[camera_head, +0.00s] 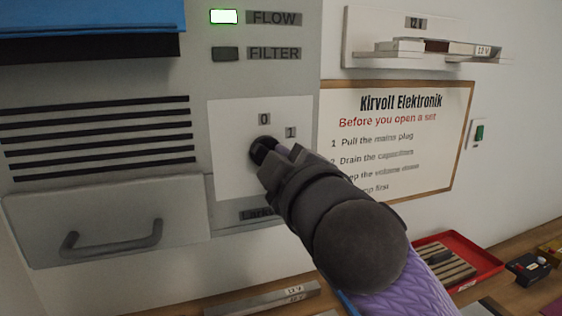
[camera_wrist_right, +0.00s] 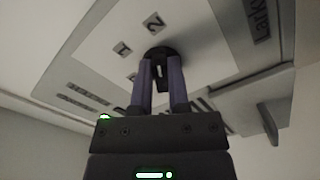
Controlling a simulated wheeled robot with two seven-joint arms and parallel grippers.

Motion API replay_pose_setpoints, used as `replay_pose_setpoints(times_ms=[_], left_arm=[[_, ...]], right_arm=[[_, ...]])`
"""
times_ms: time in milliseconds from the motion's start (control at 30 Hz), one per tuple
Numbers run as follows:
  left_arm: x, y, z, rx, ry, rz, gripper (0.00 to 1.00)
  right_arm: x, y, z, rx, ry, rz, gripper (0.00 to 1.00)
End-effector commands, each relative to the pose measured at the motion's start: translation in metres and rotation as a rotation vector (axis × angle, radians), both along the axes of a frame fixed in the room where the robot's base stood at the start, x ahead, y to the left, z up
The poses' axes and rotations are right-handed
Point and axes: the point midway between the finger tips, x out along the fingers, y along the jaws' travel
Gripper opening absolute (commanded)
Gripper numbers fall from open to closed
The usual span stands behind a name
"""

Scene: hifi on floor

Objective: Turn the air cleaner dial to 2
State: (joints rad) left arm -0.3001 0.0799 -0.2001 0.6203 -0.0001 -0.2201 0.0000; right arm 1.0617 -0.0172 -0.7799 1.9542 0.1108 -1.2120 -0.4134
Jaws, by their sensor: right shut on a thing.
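The air cleaner (camera_head: 200,75) is a grey wall unit with a white dial plate (camera_head: 228,178). Its dark round dial (camera_head: 260,150) sits on that plate, with the marks 0 and 1 showing above it in the head view. In the right wrist view the dial (camera_wrist_right: 160,53) is at the top middle, with the marks 1 and 2 beside it. My right gripper (camera_head: 273,152) is shut on the dial; its two purple fingers (camera_wrist_right: 161,75) straddle it. I cannot tell which mark the dial points to. My left gripper is not in view.
The FLOW lamp (camera_head: 224,16) is lit green and the FILTER lamp (camera_head: 225,54) is dark. A drawer-like panel with a handle (camera_head: 112,240) is left of the dial. A framed notice (camera_head: 400,135) hangs at right. A red tray (camera_head: 485,262) stands on the bench below.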

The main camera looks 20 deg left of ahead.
Motion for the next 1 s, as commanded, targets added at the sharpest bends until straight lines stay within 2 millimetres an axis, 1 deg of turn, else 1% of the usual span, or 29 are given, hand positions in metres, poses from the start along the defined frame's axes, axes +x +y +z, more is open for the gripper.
replay_pose_setpoints(times_ms=[33,67,100,167,200,233,467,567,667,800,900,1000], left_arm=[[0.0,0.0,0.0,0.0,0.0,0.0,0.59],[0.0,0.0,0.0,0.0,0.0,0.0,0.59],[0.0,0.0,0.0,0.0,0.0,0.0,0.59],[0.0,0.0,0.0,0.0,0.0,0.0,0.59],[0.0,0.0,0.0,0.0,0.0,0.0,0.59],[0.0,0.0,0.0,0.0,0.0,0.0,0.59],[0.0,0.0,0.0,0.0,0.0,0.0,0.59],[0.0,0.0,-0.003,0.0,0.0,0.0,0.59],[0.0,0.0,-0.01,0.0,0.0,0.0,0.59],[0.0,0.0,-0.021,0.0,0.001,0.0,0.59],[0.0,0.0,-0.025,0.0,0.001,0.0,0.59],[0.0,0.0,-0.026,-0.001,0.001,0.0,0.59]], right_arm=[[0.0,0.0,-0.002,-0.002,0.006,0.0,0.0],[0.0,0.0,-0.002,-0.002,0.006,0.0,0.23],[0.0,0.0,-0.002,-0.002,0.006,0.0,0.31],[0.0,0.0,-0.002,-0.002,0.004,0.0,0.44],[0.0,0.0,-0.001,-0.002,0.004,0.0,0.52],[0.0,0.0,-0.001,-0.001,0.004,0.0,0.56],[0.0,0.0,-0.001,-0.001,0.002,0.0,0.56],[-0.004,-0.003,-0.001,0.0,0.001,0.001,0.56],[-0.017,-0.012,-0.003,0.0,-0.002,0.0,0.56],[-0.047,-0.032,-0.003,0.0,-0.004,0.002,0.56],[-0.066,-0.044,-0.003,-0.001,-0.003,0.001,0.56],[-0.077,-0.052,-0.002,0.0,0.0,0.0,0.56]])
